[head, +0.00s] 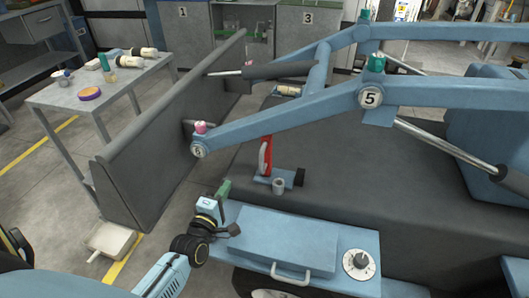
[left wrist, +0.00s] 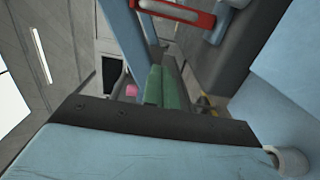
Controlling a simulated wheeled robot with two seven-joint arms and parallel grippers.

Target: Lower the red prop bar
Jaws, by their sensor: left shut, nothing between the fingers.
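The red prop bar (head: 268,152) stands nearly upright beside the loader's blue arm, with a pale handle on its left side. Its foot is at a small blue bracket (head: 266,180) with a grey cup (head: 279,186) in front. In the left wrist view the red bar (left wrist: 186,13) crosses the top, its pale handle along it. My left gripper (head: 223,189) has green fingers, shut and empty, below and left of the bar's foot and apart from it. The green fingers (left wrist: 162,87) are together in the left wrist view. My right gripper is not in view.
A blue box lid with a handle (head: 285,240) and a round dial (head: 358,262) lie right of my left gripper. The large grey bucket (head: 165,140) stands to the left. Blue loader arms (head: 290,112) pass overhead. A table (head: 60,95) holds several small items.

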